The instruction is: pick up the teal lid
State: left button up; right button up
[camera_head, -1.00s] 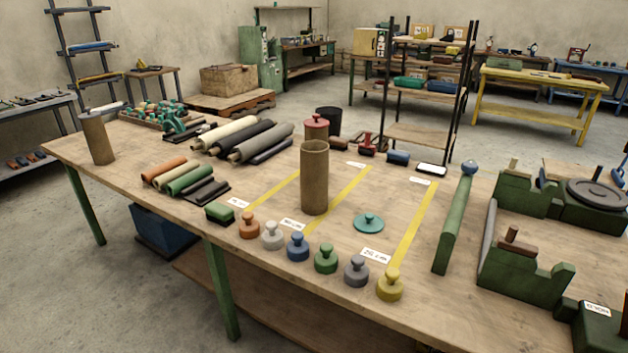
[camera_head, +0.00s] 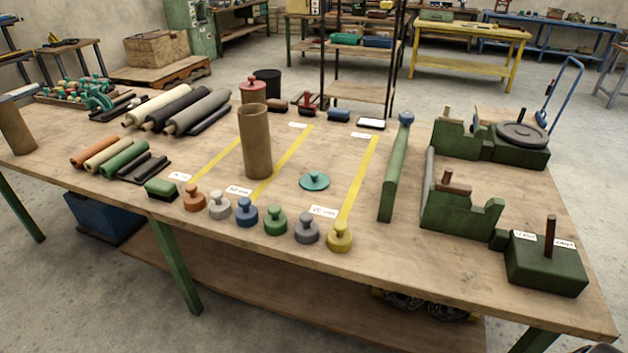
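The teal lid (camera_head: 314,181) is a flat round disc with a small knob on top. It lies on the wooden table (camera_head: 300,235) between two yellow lines, to the right of a tall brown cardboard tube (camera_head: 256,142) that stands upright. Several knobbed weights stand in a row in front of it, among them a green one (camera_head: 275,220), a grey one (camera_head: 306,228) and a yellow one (camera_head: 340,236). Neither of my grippers is in view.
A long green bar (camera_head: 395,170) and dark green blocks (camera_head: 460,205) stand on the right side of the table. Rolled sheets (camera_head: 175,108) lie at the left. A red-lidded container (camera_head: 253,91) stands behind the tube. The tabletop around the lid is bare.

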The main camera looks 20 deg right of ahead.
aim_at(313, 182)
jog(key=i+j+z, duration=0.35)
jog(key=i, duration=0.15)
jog(key=i+j+z, duration=0.4)
jog(key=i+l, duration=0.1)
